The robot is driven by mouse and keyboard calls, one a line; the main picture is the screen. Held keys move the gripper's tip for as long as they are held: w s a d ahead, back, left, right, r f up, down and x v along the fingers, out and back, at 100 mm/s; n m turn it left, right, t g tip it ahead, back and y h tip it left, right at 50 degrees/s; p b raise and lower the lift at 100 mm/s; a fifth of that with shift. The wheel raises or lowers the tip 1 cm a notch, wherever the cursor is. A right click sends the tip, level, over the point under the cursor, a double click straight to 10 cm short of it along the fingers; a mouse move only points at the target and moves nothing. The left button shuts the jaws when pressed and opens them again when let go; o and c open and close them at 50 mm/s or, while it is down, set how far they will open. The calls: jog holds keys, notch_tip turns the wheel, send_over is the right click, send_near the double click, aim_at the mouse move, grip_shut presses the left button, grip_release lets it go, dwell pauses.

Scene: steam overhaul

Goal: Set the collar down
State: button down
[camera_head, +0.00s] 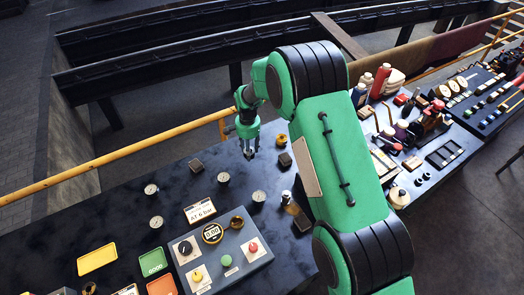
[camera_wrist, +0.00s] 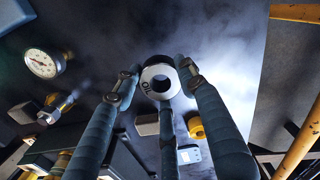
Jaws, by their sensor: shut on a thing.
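My gripper (camera_head: 249,148) is over the far edge area of the dark bench (camera_head: 105,222), pointing down. It also shows in the wrist view (camera_wrist: 160,76), its fingers closed around a pale ring-shaped collar (camera_wrist: 160,78). The collar has an open centre and dark lettering that seems to read OIL. In the head view the collar is a small pale spot at the fingertips, mostly hidden. I cannot tell whether its underside touches the bench.
A yellow fitting (camera_head: 281,140) and a dark block (camera_head: 285,159) lie right of my gripper. Another block (camera_head: 196,165) and a gauge (camera_head: 223,177) lie left. A yellow rail (camera_head: 135,148) runs behind the bench. A control box (camera_head: 222,258) stands nearer, with clear bench at far left.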

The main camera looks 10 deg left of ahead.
jog(key=shift+m, duration=0.4)
jog(key=s+d, duration=0.1)
jog(key=d, duration=0.2)
jog(key=s+d+f, duration=0.1)
jog(key=d, duration=0.3)
jog(key=s+d+f, duration=0.1)
jog(key=s+d, duration=0.1)
jog(key=d, duration=0.1)
jog(key=shift+d, duration=0.4)
jog(key=shift+w, duration=0.1)
jog(key=p, duration=0.1)
send_over(263, 151)
jog(key=shift+w+a+f, duration=0.15)
jog(key=shift+w+f, duration=0.05)
jog(key=shift+f, duration=0.55)
jog(key=shift+f, duration=0.1)
jog(key=shift+f, duration=1.65)
jog(key=shift+f, duration=0.1)
jog(key=c, duration=1)
grip_release()
jog(key=shift+c, duration=0.2)
